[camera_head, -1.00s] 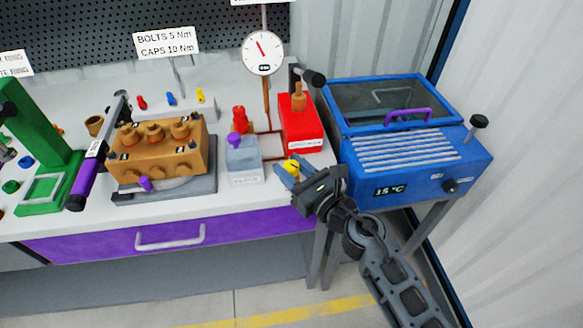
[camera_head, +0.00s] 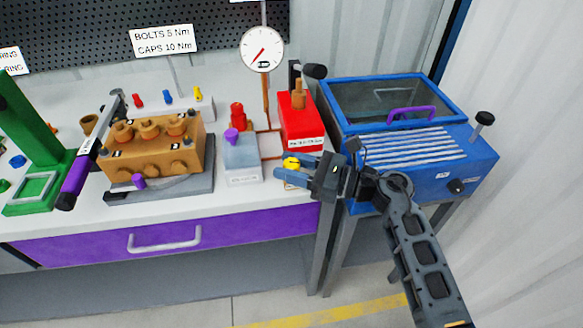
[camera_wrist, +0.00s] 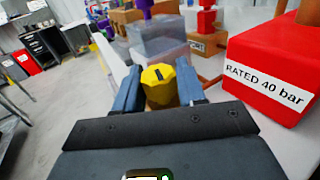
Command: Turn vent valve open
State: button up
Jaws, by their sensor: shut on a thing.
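A small yellow vent valve knob (camera_head: 291,163) stands near the front right of the bench, beside the red pump block. My gripper (camera_head: 281,170) reaches it from the right, with its blue fingers closed on the knob. In the wrist view the knob (camera_wrist: 160,92) sits between the two fingers (camera_wrist: 158,84), and a dark mark shows on its top. The knob's lower part is hidden. The round pressure gauge (camera_head: 262,48) stands on a copper pipe behind, its needle pointing to the lower left.
The red block (camera_head: 298,125), marked "RATED 40 bar" in the wrist view, is close to my gripper. A translucent tank (camera_head: 241,153) is left of the knob. A blue chiller box (camera_head: 430,150) stands at the right.

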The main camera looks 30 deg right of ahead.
aim_at(291, 162)
dwell(0.3)
jog(key=o, duration=1)
jog(key=shift+c, duration=0.2)
notch_tip(291, 162, up, 4)
jog(key=shift+r, duration=0.2)
jog(key=s+d+r+b, duration=0.1)
jog(key=s+d+r, duration=0.5)
jog(key=d, duration=0.4)
jog(key=shift+r+b, duration=0.3)
